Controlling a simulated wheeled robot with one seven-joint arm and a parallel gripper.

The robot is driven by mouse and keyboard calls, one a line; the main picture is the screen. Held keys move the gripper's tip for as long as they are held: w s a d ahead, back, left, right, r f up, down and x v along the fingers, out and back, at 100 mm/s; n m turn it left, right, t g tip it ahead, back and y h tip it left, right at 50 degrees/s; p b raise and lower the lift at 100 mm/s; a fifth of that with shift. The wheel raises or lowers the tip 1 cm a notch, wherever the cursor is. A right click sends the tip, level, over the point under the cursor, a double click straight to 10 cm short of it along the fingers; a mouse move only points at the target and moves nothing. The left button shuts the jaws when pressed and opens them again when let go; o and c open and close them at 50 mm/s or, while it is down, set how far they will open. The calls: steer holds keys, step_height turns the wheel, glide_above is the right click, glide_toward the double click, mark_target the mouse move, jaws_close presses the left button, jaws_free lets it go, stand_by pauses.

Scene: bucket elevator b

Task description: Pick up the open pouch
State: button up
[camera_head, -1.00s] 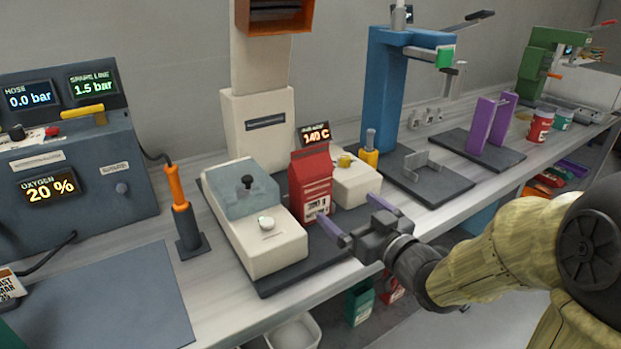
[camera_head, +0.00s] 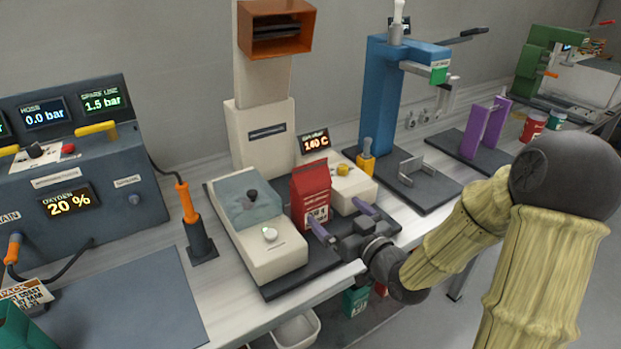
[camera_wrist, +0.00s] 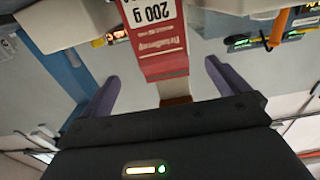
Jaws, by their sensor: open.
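The red pouch (camera_head: 311,194) stands upright on the dark base plate between the two pale blocks of the sealing machine. It has a white label low on its front. My gripper (camera_head: 345,222) is open, with its two purple fingers pointing at the pouch from the front right. In the wrist view the pouch (camera_wrist: 158,38) appears upside down, with "200 g" on its label, ahead of the gap between the open fingers (camera_wrist: 160,80). The fingers look apart from the pouch in the wrist view. I cannot tell how far the pouch is open.
The pale machine block with a grey cover (camera_head: 262,247) stands close left of the pouch. A smaller pale block (camera_head: 350,187) with a yellow knob is behind right. A blue press (camera_head: 385,110) stands farther right. A white bin (camera_head: 297,329) is below the bench edge.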

mark_target(316, 195)
steer(key=p+x, duration=0.2)
steer(key=x, duration=0.6)
steer(key=shift+w+a+f, duration=0.1)
steer(key=shift+w+a, duration=0.05)
steer(key=shift+a, duration=0.1)
steer(key=x, duration=0.5)
steer(key=shift+c, duration=0.4)
steer(key=shift+w, duration=0.1)
steer(key=c, duration=0.6)
